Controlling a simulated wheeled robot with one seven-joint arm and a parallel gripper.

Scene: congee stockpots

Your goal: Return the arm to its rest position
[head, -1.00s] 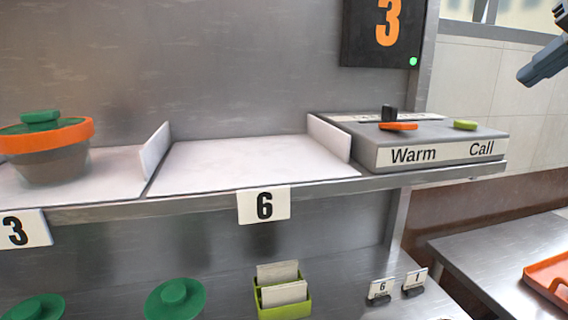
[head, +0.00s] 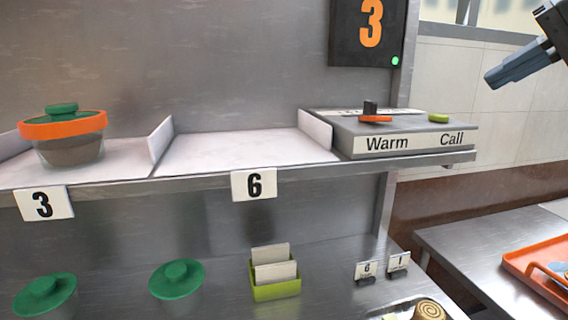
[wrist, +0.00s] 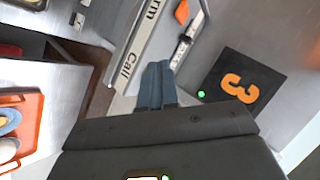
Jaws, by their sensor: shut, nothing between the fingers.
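My gripper (head: 516,66) shows at the upper right of the head view, in the air to the right of the shelf and the control box. In the wrist view my gripper (wrist: 157,84) has its two blue-grey fingers together with nothing between them. Part of my arm is cut off by the right edge of the head view.
The shelf holds a grey Warm/Call box (head: 400,138) and a pot with an orange band (head: 62,129). A dark sign reading 3 (head: 368,32) hangs above. Green lids (head: 177,279) and a green card holder (head: 276,291) sit below. An orange tray (head: 535,262) is at right.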

